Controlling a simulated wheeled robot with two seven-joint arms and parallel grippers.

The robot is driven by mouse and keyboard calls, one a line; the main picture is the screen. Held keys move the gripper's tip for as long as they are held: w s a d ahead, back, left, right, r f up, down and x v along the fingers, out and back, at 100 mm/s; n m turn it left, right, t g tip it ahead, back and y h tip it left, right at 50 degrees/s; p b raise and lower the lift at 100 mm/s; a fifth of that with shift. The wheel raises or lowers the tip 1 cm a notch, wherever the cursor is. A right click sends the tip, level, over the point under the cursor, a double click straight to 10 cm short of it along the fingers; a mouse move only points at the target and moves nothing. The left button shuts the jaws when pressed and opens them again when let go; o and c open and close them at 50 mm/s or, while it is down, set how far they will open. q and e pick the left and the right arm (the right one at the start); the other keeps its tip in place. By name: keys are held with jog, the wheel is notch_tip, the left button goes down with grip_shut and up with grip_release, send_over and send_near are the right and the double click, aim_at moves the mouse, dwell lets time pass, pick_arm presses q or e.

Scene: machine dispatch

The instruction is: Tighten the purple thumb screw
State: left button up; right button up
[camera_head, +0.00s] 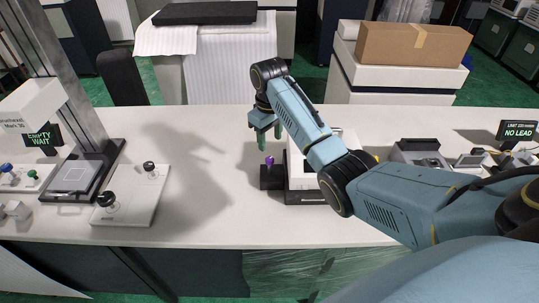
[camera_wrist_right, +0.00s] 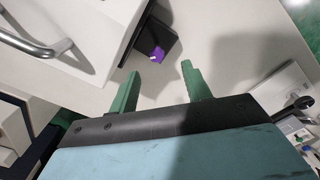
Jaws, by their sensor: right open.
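The purple thumb screw (camera_head: 269,160) stands on a small black block (camera_head: 271,178) at the left side of a white and black device on the table. It also shows in the right wrist view (camera_wrist_right: 157,53), beyond the fingertips. My right gripper (camera_head: 265,139) has green fingers and hangs just above the screw in the head view. The left gripper is not in view.
The white device (camera_head: 302,169) stands beside the screw, partly hidden by my right arm. A white plate with black knobs (camera_head: 130,196) and a press with a grey column stand at the left. Table room (camera_head: 205,160) between them is clear.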

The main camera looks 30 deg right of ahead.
aim_at(269, 159)
notch_tip(269, 159, up, 4)
jog(key=w, duration=0.2)
jog(key=f, duration=0.9)
jog(key=d+f+b, duration=0.1)
jog(key=f, duration=0.3)
jog(key=shift+s+f, duration=0.15)
jog(key=shift+f, duration=0.1)
jog(key=c, duration=1)
